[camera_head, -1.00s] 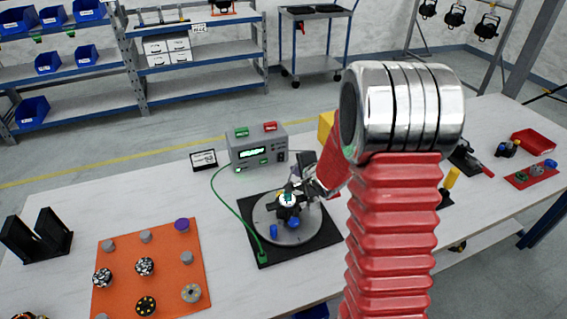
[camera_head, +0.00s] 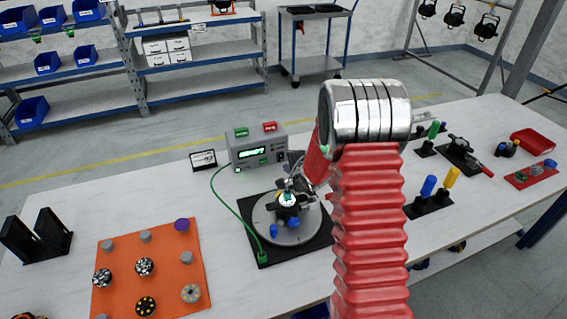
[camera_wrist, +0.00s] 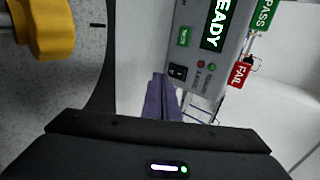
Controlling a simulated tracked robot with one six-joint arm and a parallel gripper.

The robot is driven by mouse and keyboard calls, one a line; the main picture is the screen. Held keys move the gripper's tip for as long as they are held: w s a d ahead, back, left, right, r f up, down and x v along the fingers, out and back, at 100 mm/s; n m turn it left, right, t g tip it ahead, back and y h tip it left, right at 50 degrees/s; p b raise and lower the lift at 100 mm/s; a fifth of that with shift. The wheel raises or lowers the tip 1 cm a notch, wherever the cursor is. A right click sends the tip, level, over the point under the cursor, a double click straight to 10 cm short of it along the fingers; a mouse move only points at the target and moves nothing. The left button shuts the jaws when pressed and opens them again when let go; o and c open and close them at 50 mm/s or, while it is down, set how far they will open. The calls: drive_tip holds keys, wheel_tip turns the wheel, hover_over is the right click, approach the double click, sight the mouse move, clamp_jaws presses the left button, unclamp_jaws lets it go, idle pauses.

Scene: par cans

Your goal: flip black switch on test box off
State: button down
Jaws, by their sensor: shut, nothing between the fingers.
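The grey test box (camera_head: 258,150) stands at the back of the table, with a lit green display that reads READY in the wrist view (camera_wrist: 214,22). Its black switch (camera_wrist: 178,72) is on the front face, below the display and beside a red and a green light. I cannot tell which way the switch is tipped. My gripper (camera_wrist: 160,92) is shut and empty, its fingers just short of the switch in the picture; contact cannot be told. In the head view my gripper (camera_head: 294,161) is at the box's right front, partly hidden by my arm.
A round turntable on a black mat (camera_head: 262,250) holds a fixture with blue knobs, just in front of the box. A green cable (camera_head: 228,215) runs to it. An orange mat (camera_head: 170,245) holds several parts.

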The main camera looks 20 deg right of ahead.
sight(280, 161)
drive_tip(key=shift+w+f, duration=0.25)
drive_tip(key=shift+w, duration=0.6)
drive_tip(key=shift+w+f, duration=0.2)
drive_tip(key=shift+w, duration=0.7)
drive_tip(key=shift+w+f, duration=0.25)
drive_tip(key=shift+w, duration=0.6)
